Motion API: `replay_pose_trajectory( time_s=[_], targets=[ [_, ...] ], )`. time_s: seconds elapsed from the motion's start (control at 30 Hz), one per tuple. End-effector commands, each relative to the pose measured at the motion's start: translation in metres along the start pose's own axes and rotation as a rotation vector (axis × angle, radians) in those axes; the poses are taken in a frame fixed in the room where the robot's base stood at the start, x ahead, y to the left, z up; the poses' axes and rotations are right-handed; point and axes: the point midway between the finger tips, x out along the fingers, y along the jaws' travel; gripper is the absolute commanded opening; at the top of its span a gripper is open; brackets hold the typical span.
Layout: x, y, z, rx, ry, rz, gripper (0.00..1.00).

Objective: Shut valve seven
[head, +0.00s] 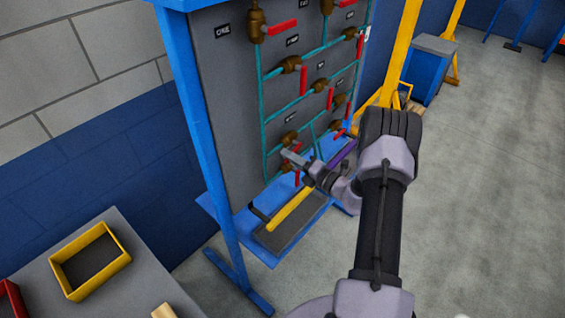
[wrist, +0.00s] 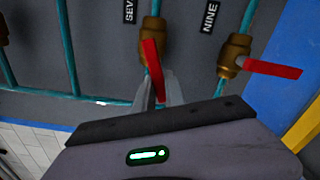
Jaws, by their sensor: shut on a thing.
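Valve seven (wrist: 153,27) is a brass body on a teal pipe, beside a label (wrist: 129,10) of which only "SEV" shows. Its red handle (wrist: 151,55) runs down from the body, roughly along the pipe. My gripper (wrist: 160,97) is shut on the lower part of this handle, a finger on each side. In the head view my gripper (head: 291,156) is at the lower left of the panel, just below a brass valve body (head: 289,138). The fingers partly hide the handle's end.
Valve nine (wrist: 235,52) is close on the right in the wrist view, its red handle (wrist: 270,68) crosswise to its pipe. Below the panel (head: 228,95), a blue shelf (head: 262,250) holds a yellow-handled tool (head: 291,210). A blue post (head: 205,140) stands left.

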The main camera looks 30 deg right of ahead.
Motion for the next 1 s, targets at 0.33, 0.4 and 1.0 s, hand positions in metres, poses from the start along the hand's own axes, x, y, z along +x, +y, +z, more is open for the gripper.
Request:
replay_pose_trajectory(
  time_s=[0.33,0.4,1.0],
  targets=[
    [0.000,-0.021,0.001,-0.327,0.004,0.001,0.00],
    [0.000,-0.024,0.002,-0.394,0.004,0.001,0.00],
    [0.000,-0.045,0.019,-0.940,0.004,0.002,0.00]
  ],
)
